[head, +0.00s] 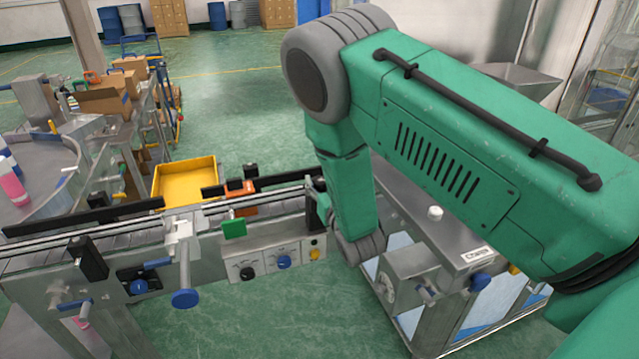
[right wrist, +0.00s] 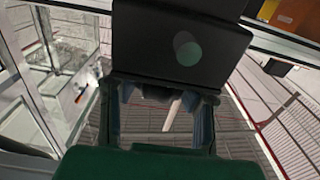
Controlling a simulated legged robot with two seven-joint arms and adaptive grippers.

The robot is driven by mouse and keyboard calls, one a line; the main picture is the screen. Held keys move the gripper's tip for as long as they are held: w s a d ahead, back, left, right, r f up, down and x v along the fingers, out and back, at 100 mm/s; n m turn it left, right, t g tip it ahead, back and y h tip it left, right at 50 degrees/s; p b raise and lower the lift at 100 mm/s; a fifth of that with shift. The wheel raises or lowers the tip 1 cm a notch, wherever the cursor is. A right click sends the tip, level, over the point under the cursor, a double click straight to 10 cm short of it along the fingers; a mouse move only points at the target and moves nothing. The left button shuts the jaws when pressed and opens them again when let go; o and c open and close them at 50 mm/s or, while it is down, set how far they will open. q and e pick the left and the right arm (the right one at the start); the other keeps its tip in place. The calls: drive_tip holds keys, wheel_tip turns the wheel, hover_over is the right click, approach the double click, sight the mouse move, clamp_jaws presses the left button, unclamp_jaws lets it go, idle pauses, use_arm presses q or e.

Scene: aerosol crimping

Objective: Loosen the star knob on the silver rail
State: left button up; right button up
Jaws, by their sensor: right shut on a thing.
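The silver rail (head: 130,222) runs along the conveyor and ends by my right wrist in the head view. A black block (head: 316,205) stands at that end; a black block with a pale round spot (right wrist: 185,48) fills the upper middle of the right wrist view. My right gripper (right wrist: 160,105) is just below it, its two fingers closed around a small dark part, which I take as the star knob (right wrist: 155,93). The knob is mostly hidden by the fingers and the block, so its star shape does not show. My left gripper is not in view.
A blue-ended handle (head: 184,298), a green tab (head: 234,228) and a control panel with knobs (head: 265,265) are on the conveyor's front. A yellow bin (head: 185,182) stands behind it. A steel cabinet (head: 440,235) is close to the right of my wrist.

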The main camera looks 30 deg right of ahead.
drive_tip(key=shift+r+n+y, duration=0.15)
drive_tip(key=shift+n+y, duration=0.15)
drive_tip(key=shift+y, duration=0.1)
drive_tip(key=o, duration=1.2)
drive_tip(key=shift+w, duration=0.1)
drive_tip(key=shift+o, duration=0.2)
drive_tip(key=s+a, duration=0.2)
drive_tip(key=s, duration=0.9)
drive_tip(key=shift+s, duration=0.4)
